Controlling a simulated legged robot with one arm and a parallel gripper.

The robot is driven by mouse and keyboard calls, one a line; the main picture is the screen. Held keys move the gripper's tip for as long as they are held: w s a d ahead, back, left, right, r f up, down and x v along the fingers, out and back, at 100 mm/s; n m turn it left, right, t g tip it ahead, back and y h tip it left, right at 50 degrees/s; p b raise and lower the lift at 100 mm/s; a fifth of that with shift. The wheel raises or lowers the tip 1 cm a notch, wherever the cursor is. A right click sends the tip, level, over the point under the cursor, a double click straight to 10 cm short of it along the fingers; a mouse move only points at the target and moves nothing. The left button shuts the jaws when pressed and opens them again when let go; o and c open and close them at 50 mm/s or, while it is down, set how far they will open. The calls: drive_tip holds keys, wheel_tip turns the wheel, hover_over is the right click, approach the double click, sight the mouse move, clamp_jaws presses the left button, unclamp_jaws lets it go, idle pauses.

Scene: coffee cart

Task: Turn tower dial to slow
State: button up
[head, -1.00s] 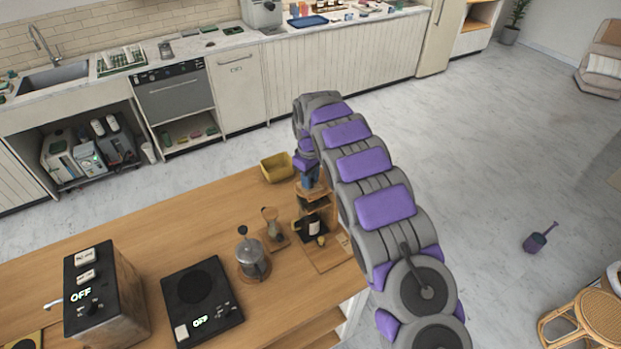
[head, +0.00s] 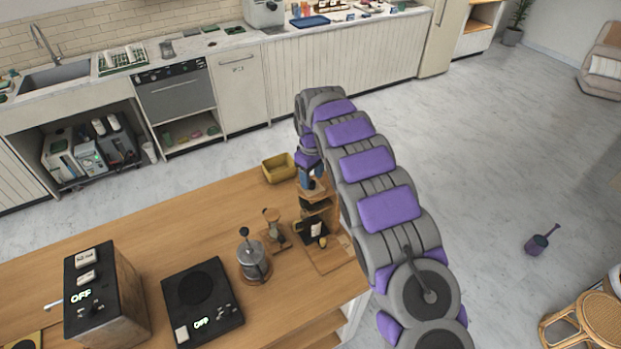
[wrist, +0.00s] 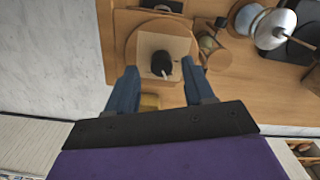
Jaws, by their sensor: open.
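The wooden tower (head: 318,208) stands on the near right end of the wooden table. In the wrist view I look down on it, and a black dial (wrist: 162,64) sits on its pale square top. My gripper (wrist: 159,68) is open, with one blue finger to each side of the dial in the picture. I see no clear contact between the fingers and the dial, and I cannot tell their height against it. In the head view my blue gripper (head: 307,178) is above the tower, and my arm partly hides that area. The dial's setting is not readable.
A small hourglass-shaped glass brewer (head: 274,230) and a French press (head: 254,258) stand left of the tower. A yellow bin (head: 279,168) sits at the table's far edge. A black scale (head: 203,302) and a boxy machine (head: 105,295), both showing OFF, are further left.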

sight(312, 182)
wheel_tip(312, 182, up, 16)
drive_tip(key=p, duration=0.1)
drive_tip(key=shift+a, duration=0.25)
idle(0.5)
drive_tip(key=s+d+m+b, duration=0.65)
drive_tip(key=s+d, duration=0.85)
drive_tip(key=s, duration=0.4)
drive_tip(key=s+d+f+m+b, duration=0.1)
drive_tip(key=s+f, duration=0.4)
drive_tip(key=s, duration=0.5)
drive_tip(key=s+d+f+m+g+b, duration=0.1)
drive_tip(key=s+f+b, duration=0.3)
drive_tip(key=s, duration=0.6)
drive_tip(key=s+d+f+m+b, duration=0.2)
drive_tip(key=s+f, duration=0.3)
drive_tip(key=s, duration=0.6)
drive_tip(key=shift+d+f+g+b, duration=0.3)
drive_tip(key=shift+d+g+b, duration=0.1)
